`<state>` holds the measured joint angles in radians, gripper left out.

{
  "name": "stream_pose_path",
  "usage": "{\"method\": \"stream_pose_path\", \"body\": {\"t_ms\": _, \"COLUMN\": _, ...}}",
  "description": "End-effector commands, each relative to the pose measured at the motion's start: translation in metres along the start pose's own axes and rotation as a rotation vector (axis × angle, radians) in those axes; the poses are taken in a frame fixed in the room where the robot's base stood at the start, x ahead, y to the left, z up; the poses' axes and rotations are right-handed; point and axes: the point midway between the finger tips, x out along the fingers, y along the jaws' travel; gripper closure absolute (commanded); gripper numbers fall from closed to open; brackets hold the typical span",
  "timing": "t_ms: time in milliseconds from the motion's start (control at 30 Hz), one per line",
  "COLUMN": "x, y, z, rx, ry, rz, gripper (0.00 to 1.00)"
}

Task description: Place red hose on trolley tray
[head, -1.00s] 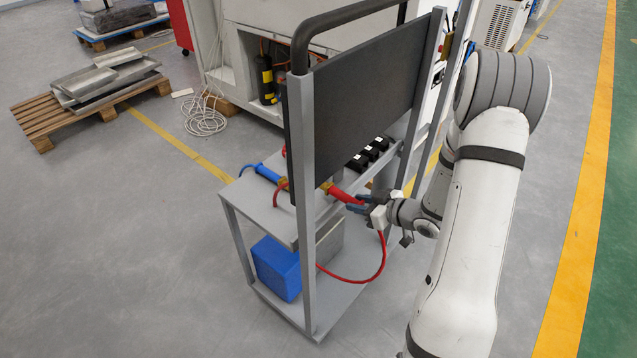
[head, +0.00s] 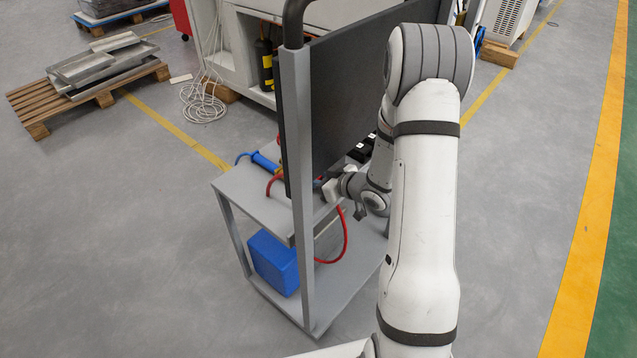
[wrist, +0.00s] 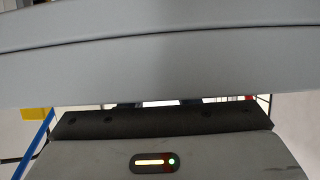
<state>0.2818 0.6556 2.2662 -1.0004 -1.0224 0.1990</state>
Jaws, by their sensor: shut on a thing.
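The red hose (head: 345,240) hangs in a loop below my gripper (head: 319,184), beside the trolley's near post. My gripper is shut on the hose's upper end, just behind that post; the fingertips and held end are mostly hidden by the post and dark panel. The trolley's upper tray (head: 240,198) is grey and lies left of the gripper. A blue hose (head: 262,161) and a short curved red piece (head: 271,185) are on it. In the wrist view a large grey surface covers the upper half, and the grasp cannot be made out.
The dark upright panel (head: 335,85) and grey post (head: 300,190) stand close to my gripper. A blue box (head: 273,263) sits on the trolley's lower shelf (head: 335,295). A pallet with metal trays (head: 90,78) is far left; floor left of the trolley is clear.

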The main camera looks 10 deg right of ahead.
Motion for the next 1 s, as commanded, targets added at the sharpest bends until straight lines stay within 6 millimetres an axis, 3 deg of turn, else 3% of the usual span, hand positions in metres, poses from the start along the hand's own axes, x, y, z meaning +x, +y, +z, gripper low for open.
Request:
{"method": "stream_pose_path", "body": {"t_ms": 367, "x": 0.0001, "y": 0.0043, "z": 0.0071, "rx": 0.003, "ry": 0.002, "rz": 0.009, "gripper": 0.99}}
{"method": "stream_pose_path", "body": {"t_ms": 400, "x": -0.0002, "y": 0.0044, "z": 0.0069, "rx": 0.003, "ry": 0.001, "rz": 0.010, "gripper": 0.70}}
{"method": "stream_pose_path", "body": {"t_ms": 600, "x": -0.0006, "y": 0.0045, "z": 0.0064, "rx": 0.003, "ry": 0.001, "rz": 0.010, "gripper": 0.53}}
{"method": "stream_pose_path", "body": {"t_ms": 667, "x": -0.0006, "y": 0.0046, "z": 0.0064, "rx": 0.003, "ry": 0.001, "rz": 0.010, "gripper": 0.50}}
{"method": "stream_pose_path", "body": {"t_ms": 1000, "x": -0.0065, "y": 0.0054, "z": 0.0032, "rx": 0.004, "ry": 0.001, "rz": 0.012, "gripper": 0.50}}
